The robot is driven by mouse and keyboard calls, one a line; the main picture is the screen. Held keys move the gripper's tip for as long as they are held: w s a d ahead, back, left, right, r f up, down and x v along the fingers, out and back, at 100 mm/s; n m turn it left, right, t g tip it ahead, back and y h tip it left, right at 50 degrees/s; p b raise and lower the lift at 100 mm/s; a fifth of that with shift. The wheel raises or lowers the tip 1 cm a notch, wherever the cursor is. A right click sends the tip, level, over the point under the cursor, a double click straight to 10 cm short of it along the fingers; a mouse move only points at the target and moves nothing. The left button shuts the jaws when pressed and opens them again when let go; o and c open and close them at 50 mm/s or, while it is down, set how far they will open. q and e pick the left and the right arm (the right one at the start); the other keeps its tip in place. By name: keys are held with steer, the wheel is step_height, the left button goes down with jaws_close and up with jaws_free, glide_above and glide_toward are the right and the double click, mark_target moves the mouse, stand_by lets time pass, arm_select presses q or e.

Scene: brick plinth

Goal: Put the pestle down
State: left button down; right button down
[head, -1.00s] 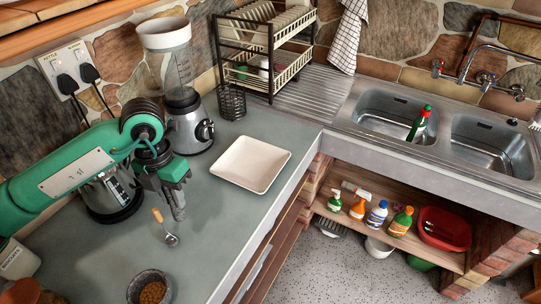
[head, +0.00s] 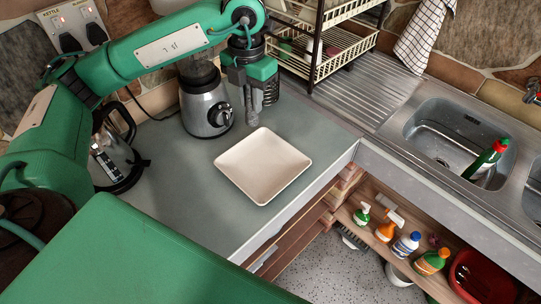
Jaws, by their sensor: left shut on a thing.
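My left gripper (head: 251,88) is at the upper middle of the head view, pointing down. It is shut on the pestle (head: 251,112), a grey stone-like rod that hangs upright below the fingers. The pestle is just behind the square cream plate (head: 262,166) and to the right of the blender. I cannot tell whether its lower end touches the grey worktop (head: 180,215). My right gripper is not in view.
The blender (head: 205,105) stands close left of the pestle, and a kettle (head: 115,160) farther left. A dish rack (head: 325,50) is behind right. The sink (head: 450,135) holds a green bottle (head: 485,160). The worktop left of the plate is clear.

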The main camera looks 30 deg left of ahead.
arm_select(q)
step_height(320, 180, down, 19)
steer(key=p, duration=0.5)
steer(key=shift+s+a, duration=0.1)
steer(key=shift+s, duration=0.05)
steer(key=shift+f, duration=0.2)
steer(key=c, duration=1.2)
jaws_free()
steer(key=shift+r, duration=0.1)
